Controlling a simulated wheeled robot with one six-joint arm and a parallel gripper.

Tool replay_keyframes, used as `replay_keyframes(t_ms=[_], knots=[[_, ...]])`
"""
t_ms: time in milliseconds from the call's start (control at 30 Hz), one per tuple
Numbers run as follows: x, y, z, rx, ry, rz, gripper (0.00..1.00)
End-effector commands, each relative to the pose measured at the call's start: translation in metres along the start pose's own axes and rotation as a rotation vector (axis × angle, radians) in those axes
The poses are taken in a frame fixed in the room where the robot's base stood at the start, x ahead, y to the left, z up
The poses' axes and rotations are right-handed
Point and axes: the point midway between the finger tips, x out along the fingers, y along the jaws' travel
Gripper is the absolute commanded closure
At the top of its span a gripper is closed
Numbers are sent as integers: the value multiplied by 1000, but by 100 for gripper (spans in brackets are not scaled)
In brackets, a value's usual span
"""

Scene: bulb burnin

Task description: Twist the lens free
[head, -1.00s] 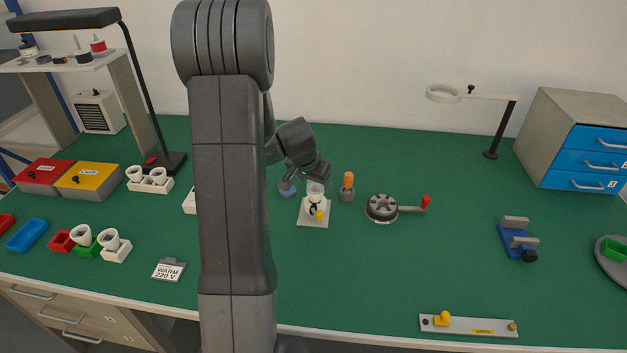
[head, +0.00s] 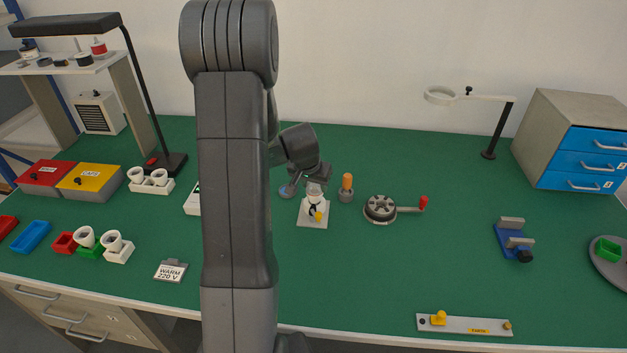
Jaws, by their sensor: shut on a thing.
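The lens (head: 314,187) is a small pale, clear-looking piece on top of a white lamp holder (head: 315,198). The holder stands upright on a light square base plate (head: 312,223) with a yellow knob at its front. My gripper (head: 313,181) reaches in from the upper left and is shut on the lens from above. The jaws are small here and partly hide the lens. Whether the lens is still seated in the holder cannot be made out.
An orange-topped piece in a grey cup (head: 347,188) stands close on the right. A round grey fixture (head: 380,208) with a red-handled crank lies further right. A blue-grey disc (head: 286,191) sits just left. The green bench (head: 400,270) is clear in front.

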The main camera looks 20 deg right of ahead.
Motion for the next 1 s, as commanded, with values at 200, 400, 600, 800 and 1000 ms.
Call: replay_keyframes(t_ms=[200, 400, 600, 800, 1000], knots=[[-2, 1, -1, -49, -1, -20, 75], [-2, 1, -1, -86, -1, -36, 75], [-2, 1, -1, -119, -1, -49, 75], [-1, 1, 0, -137, 1, -56, 75], [0, 1, 0, -138, 1, -57, 75]])
